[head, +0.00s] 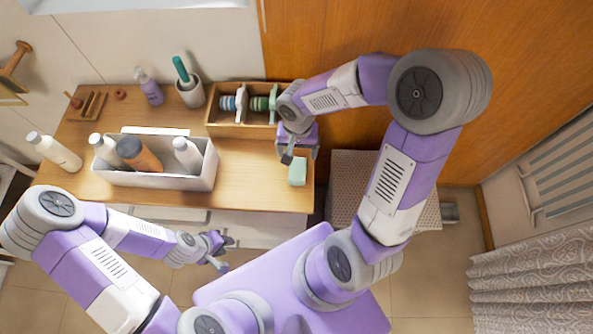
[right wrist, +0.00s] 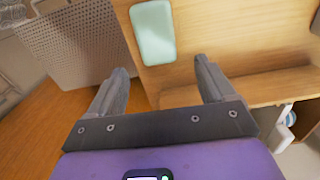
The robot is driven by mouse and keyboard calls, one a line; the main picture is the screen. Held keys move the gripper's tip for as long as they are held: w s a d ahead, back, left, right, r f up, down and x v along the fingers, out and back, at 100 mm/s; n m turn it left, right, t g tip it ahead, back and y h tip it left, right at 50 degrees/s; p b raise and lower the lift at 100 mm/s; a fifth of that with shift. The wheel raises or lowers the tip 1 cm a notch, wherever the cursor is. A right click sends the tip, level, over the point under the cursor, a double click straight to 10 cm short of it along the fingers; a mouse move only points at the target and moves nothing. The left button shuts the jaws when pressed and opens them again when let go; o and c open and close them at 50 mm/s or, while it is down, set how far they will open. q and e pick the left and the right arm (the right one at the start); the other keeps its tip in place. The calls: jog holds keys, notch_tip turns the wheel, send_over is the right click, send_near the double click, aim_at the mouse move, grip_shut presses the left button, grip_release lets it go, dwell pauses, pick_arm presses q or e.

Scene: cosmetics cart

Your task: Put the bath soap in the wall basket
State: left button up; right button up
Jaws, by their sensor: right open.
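The bath soap is a pale mint-green bar (head: 297,171) lying near the right front corner of the wooden cart top. In the right wrist view the soap (right wrist: 153,32) lies just beyond my fingertips, between their lines. My right gripper (head: 288,157) is open and empty, behind and above the soap; its jaws (right wrist: 162,66) are apart in the wrist view. My left gripper (head: 226,254) is open and empty in front of the cart. A beige perforated basket (head: 345,165) stands right of the cart; I cannot tell whether it is the wall basket.
A white caddy (head: 200,180) with several bottles stands on the cart (head: 240,195). Behind it are a wooden divided box (head: 226,130), a cup with a green item (head: 190,92) and a purple pump bottle (head: 150,88). The cart top between caddy and soap is clear.

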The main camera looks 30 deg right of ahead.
aim_at(298, 159)
notch_tip(298, 159, down, 6)
jog(key=shift+w+d+f+b, duration=0.15)
jog(key=shift+f+b, duration=0.1)
jog(key=shift+b, duration=0.45)
jog(key=shift+c, duration=0.3)
jog(key=shift+r, duration=0.15)
jog(key=c, duration=1.1)
